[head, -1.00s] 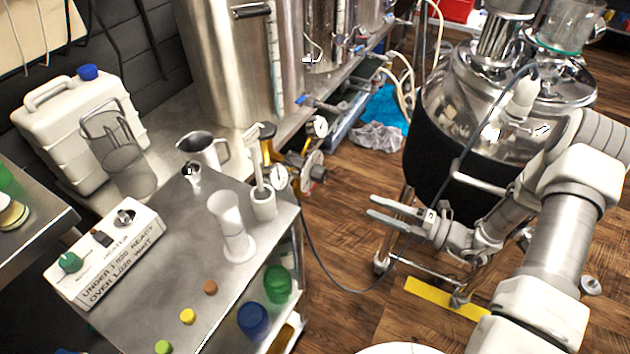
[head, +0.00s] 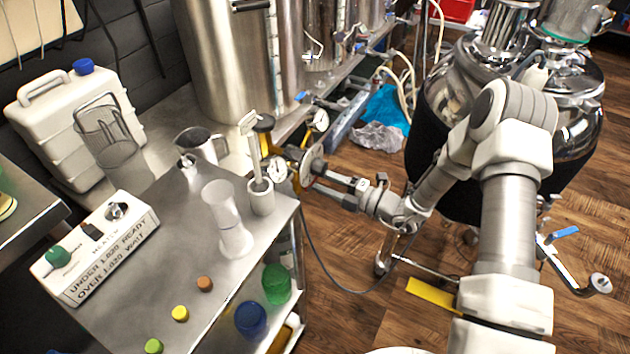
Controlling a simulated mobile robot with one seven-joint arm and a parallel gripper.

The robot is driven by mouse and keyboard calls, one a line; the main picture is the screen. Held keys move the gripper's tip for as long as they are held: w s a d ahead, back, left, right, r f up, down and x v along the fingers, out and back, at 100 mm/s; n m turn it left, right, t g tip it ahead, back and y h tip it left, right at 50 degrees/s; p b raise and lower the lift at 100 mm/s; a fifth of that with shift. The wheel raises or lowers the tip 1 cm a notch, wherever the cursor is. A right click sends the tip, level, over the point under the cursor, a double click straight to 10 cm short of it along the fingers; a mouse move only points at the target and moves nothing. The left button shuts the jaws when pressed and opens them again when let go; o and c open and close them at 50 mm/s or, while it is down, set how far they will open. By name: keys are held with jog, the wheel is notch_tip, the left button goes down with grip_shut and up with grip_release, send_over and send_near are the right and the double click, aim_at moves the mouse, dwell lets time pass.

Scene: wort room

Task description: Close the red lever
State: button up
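A brass-and-steel valve fitting (head: 294,153) with round gauges stands out from the bench between the metal cart and the tall steel vessel. I cannot make out a red lever clearly in the head view now; the gripper overlaps the fitting's outer end. My gripper (head: 322,180) points left, with its fingers at or very near the round disc (head: 313,164) at that end. I cannot tell whether it touches anything or how far its fingers are apart.
The metal cart (head: 185,255) holds a glass cylinder, a white holder and a labelled control box (head: 97,250). A steel tank (head: 450,125) stands behind my arm. A blue-handled valve (head: 565,232) is at right.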

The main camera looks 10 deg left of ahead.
jog(key=shift+w+a, duration=0.15)
jog(key=shift+a, duration=0.35)
grip_shut()
jog(key=shift+r, duration=0.1)
jog(key=shift+d+r, duration=0.1)
jog(key=shift+r, duration=0.05)
jog(key=shift+n+p, duration=0.4)
jog(key=shift+n, duration=0.3)
grip_release()
